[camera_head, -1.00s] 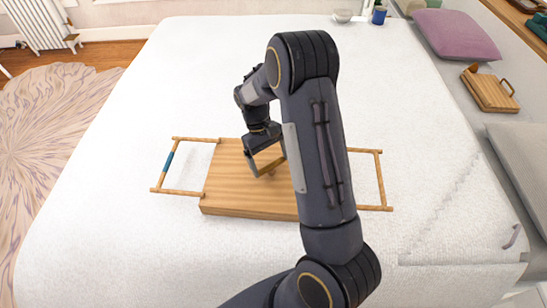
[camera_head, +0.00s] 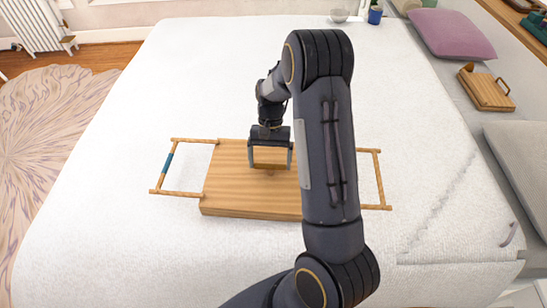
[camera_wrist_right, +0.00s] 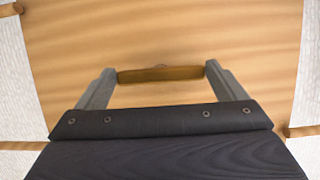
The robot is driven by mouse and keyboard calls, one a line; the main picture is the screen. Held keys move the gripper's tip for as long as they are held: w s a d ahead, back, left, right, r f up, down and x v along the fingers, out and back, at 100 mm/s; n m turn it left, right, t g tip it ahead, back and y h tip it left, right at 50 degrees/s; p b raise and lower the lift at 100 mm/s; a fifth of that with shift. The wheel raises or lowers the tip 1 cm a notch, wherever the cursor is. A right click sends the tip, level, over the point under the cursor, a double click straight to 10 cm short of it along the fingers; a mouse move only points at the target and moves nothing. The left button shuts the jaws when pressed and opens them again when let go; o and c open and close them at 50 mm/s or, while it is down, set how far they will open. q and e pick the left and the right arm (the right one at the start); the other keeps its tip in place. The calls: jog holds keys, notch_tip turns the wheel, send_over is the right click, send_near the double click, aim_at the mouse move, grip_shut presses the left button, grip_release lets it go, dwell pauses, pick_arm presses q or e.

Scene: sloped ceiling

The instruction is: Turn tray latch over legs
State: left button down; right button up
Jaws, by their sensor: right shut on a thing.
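The wooden tray (camera_head: 240,195) lies underside up on the bed. In the head view the latch lies roughly left to right. My left gripper is not in view.
The white bed (camera_head: 110,230) is clear around the tray. A pink pillow (camera_head: 455,35), a small wooden tray-like piece (camera_head: 486,91) and a grey cushion (camera_head: 520,150) are at the right. A bowl (camera_head: 340,15) and blue cup (camera_head: 376,15) stand at the back.

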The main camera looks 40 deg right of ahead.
dwell(0.6)
jog(key=o, duration=0.7)
jog(key=shift+r, duration=0.1)
jog(key=v, duration=0.7)
jog(key=shift+d+r, duration=0.25)
jog(key=shift+r, duration=0.1)
